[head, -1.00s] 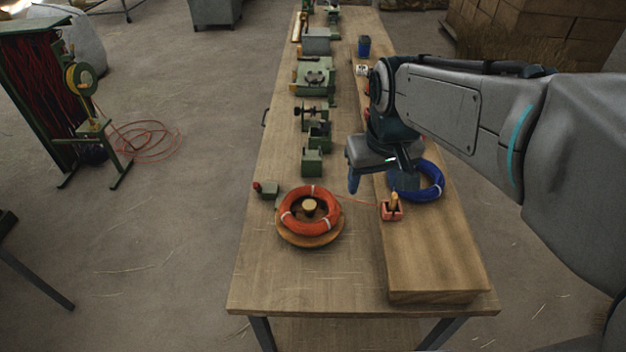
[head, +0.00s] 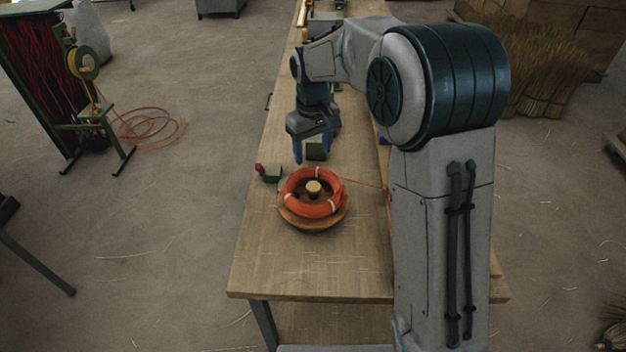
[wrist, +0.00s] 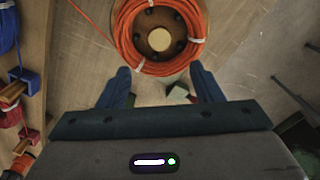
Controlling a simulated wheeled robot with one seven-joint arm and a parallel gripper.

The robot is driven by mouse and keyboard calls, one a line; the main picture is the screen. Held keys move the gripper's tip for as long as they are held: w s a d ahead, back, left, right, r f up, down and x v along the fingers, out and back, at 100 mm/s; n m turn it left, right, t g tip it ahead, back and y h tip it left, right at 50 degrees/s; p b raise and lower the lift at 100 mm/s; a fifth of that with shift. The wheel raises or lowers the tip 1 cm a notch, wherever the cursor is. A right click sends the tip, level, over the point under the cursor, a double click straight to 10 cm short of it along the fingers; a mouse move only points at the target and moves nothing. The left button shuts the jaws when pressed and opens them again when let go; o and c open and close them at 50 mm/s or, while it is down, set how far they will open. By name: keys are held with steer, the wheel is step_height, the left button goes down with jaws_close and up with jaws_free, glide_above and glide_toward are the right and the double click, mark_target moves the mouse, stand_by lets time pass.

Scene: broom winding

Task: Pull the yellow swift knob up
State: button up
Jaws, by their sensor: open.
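The yellow swift knob (head: 313,188) is a pale yellow round knob at the centre of a wooden swift (head: 311,224). An orange coil of cord (head: 326,206) lies around it on the swift. In the wrist view the knob (wrist: 159,39) shows from above, inside the orange coil (wrist: 128,38). My gripper (head: 312,158) is open, with blue fingers pointing down, above and just behind the swift in the head view. In the wrist view its two fingers (wrist: 160,78) are apart with nothing held between them, and the knob lies beyond their tips.
A small green block with a red knob (head: 270,172) sits left of the swift. A thin orange cord (head: 365,184) runs right from the coil. My arm hides much of the table's right side. The table front (head: 310,270) is clear.

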mark_target(313, 185)
step_height(313, 185, down, 11)
steer(key=shift+p, duration=0.55)
